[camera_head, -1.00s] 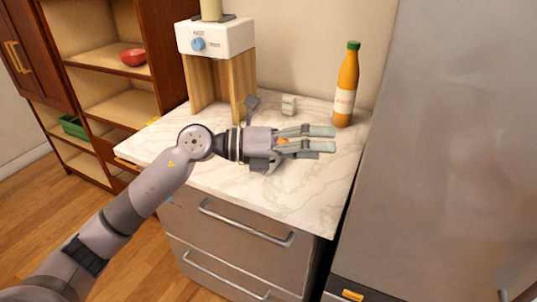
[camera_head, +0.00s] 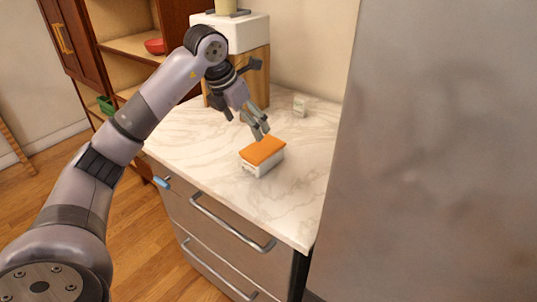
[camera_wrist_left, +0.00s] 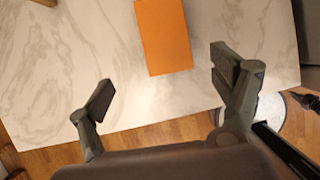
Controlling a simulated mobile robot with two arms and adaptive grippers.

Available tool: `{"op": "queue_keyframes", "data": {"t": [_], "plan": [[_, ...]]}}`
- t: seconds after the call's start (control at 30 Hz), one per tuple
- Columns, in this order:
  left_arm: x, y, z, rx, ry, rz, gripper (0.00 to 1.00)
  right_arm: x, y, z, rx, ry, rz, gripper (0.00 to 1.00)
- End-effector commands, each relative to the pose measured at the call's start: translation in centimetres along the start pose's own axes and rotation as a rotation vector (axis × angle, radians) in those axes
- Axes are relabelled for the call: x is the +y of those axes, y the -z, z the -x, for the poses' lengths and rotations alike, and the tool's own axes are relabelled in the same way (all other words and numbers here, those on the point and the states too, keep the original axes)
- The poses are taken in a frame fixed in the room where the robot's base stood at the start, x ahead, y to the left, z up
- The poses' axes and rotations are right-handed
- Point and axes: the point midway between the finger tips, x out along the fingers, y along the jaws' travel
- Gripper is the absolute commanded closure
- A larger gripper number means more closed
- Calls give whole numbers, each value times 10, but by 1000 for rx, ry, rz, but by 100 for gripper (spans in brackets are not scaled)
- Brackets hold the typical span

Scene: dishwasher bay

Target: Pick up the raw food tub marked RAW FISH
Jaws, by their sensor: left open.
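A small white tub with an orange lid (camera_head: 263,152) stands on the marble counter, near the middle. Its side carries print too small to read. My left gripper (camera_head: 262,134) comes down from the upper left, with its fingertips just behind and above the lid. It is open and empty. In the left wrist view the orange lid (camera_wrist_left: 163,36) lies beyond the open fingers of my left gripper (camera_wrist_left: 168,88), between their lines. The tub's sides are hidden there.
The marble counter (camera_head: 200,140) is clear around the tub. A white appliance (camera_head: 232,32) on wooden legs stands behind my arm. A tall grey surface (camera_head: 435,150) bounds the right, and drawers (camera_head: 230,230) lie below.

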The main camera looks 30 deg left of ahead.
Motion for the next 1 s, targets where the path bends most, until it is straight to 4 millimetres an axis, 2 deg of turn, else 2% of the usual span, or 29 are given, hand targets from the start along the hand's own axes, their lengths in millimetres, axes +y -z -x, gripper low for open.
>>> {"op": "queue_keyframes", "data": {"t": [0.03, 0.1, 0.2, 0.27, 0.4, 0.57, 0.83, 1.0], "plan": [[-2, 1, -13, 6, 3, -1, 15, -16, -10, 3, -13, 19, -2, 100], [-2, 0, -28, 5, 5, 0, 15, -32, -20, 7, -30, 39, -2, 100], [-3, 0, -49, 4, 5, -2, 15, -42, -30, 11, -45, 51, 1, 100], [-3, 0, -60, 3, 5, -1, 15, -41, -30, 12, -46, 49, 2, 100], [-2, 0, -78, 1, 4, -2, 15, -21, -23, 13, -36, 26, 5, 100], [-3, -1, -88, 0, 4, -2, 15, -6, -9, 14, -14, 7, 0, 100], [-8, -2, -125, 2, 6, -1, 15, -10, -8, 27, -14, 13, -2, 100], [-8, -2, -137, 0, 4, -2, 15, -21, -12, 29, -21, 27, -3, 100]]}}
